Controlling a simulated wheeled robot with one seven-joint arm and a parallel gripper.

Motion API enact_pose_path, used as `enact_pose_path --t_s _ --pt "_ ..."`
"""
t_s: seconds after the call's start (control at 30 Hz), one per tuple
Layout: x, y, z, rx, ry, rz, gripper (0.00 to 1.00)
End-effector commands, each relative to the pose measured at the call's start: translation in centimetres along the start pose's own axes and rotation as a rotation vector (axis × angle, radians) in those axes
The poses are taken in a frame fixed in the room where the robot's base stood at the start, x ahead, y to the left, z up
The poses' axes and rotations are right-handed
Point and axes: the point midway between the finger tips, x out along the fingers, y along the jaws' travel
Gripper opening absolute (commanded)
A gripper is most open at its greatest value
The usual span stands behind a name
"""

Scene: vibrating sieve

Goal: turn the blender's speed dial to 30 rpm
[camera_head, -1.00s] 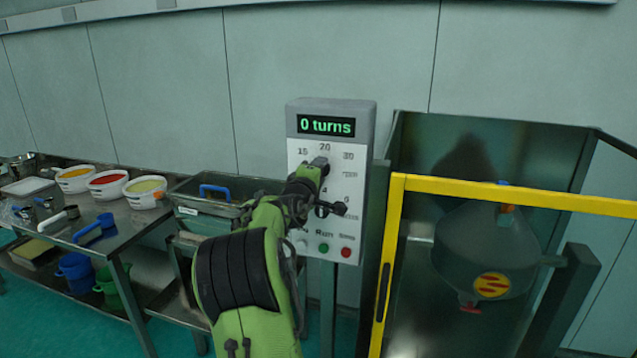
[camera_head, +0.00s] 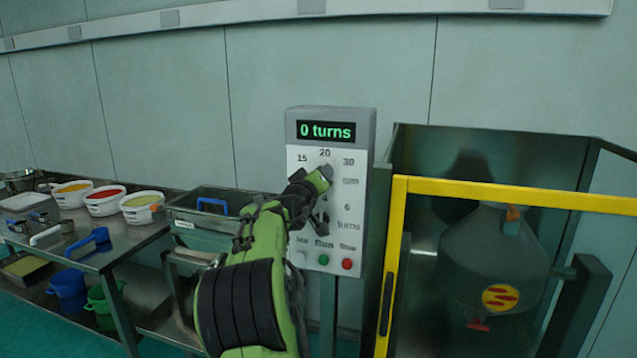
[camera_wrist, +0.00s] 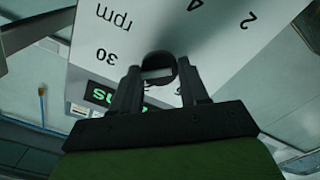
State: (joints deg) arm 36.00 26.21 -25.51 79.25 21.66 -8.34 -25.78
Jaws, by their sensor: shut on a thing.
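The control panel (camera_head: 301,170) is a light grey box on the wall side, with a green display (camera_head: 326,131) reading "0 turns". Its upper dial, the speed dial (camera_head: 327,172), sits below the marks 15, 20 and 30 with "rpm" beside it. My gripper (camera_head: 318,178) is at this dial. In the wrist view the round dark dial (camera_wrist: 158,66) lies between the fingers of my gripper (camera_wrist: 158,78), which are shut on it. A pale bar crosses the dial, but the mark it points at cannot be read for sure. My arm partly hides the lower knob.
Green and red buttons (camera_head: 347,264) sit low on the panel. A yellow guard frame (camera_head: 391,255) stands close on the right, with a grey vessel (camera_head: 492,262) behind it. On the left, a steel table (camera_head: 130,236) holds tubs and scoops.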

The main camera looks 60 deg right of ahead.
Motion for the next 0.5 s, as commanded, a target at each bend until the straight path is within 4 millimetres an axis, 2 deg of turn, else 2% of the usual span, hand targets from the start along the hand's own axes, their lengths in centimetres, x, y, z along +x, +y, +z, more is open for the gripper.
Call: enact_pose_path --t_s 0.5 --pt "0.03 -0.21 0.27 0.029 -0.008 -0.005 0.14"
